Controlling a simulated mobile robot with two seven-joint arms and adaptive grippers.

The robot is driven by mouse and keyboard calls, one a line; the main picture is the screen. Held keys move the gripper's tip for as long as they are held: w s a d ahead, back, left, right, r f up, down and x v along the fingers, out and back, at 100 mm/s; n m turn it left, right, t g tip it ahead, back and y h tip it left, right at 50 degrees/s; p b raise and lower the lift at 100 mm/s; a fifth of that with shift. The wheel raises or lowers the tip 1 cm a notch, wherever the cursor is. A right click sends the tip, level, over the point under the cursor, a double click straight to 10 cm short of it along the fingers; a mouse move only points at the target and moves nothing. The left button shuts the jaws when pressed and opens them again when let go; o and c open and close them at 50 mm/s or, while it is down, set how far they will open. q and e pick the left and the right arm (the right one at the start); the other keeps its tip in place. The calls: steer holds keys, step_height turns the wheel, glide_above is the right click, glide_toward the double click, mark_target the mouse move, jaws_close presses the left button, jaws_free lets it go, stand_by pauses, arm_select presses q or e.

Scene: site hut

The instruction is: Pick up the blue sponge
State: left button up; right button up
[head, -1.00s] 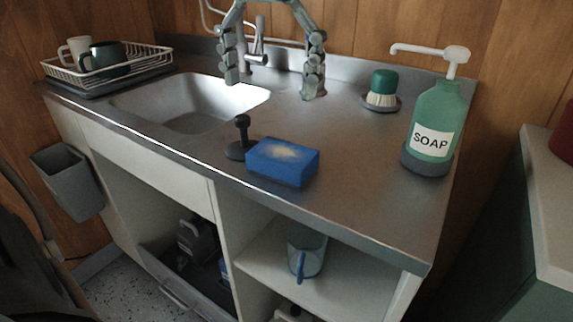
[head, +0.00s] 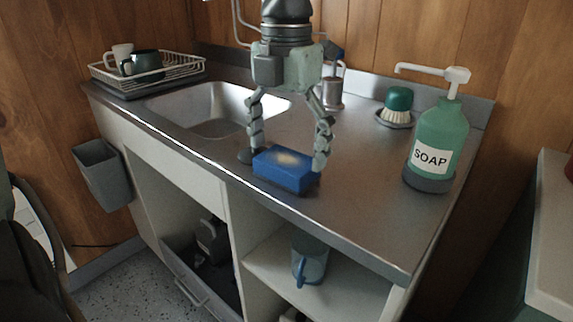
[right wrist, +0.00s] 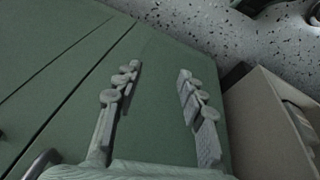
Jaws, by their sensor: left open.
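The blue sponge (head: 286,173) lies on the steel counter (head: 365,185) near its front edge, with a pale patch on top. My left gripper (head: 288,150) is open and points down at the sponge. One finger is at the sponge's back left, the other by its right end. I cannot tell whether either finger touches it. In the right wrist view my right gripper (right wrist: 158,76) is open, its fingers apart with nothing between them, in front of a green panel (right wrist: 155,120).
A soap bottle (head: 438,145) and a green-topped brush (head: 397,105) stand to the right. The sink (head: 215,110) and a dish rack (head: 172,78) with mugs are to the left.

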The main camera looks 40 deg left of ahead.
arm_select(q)
step_height(320, 180, down, 2)
steer(key=shift+f, duration=0.1)
steer(key=c, duration=0.7)
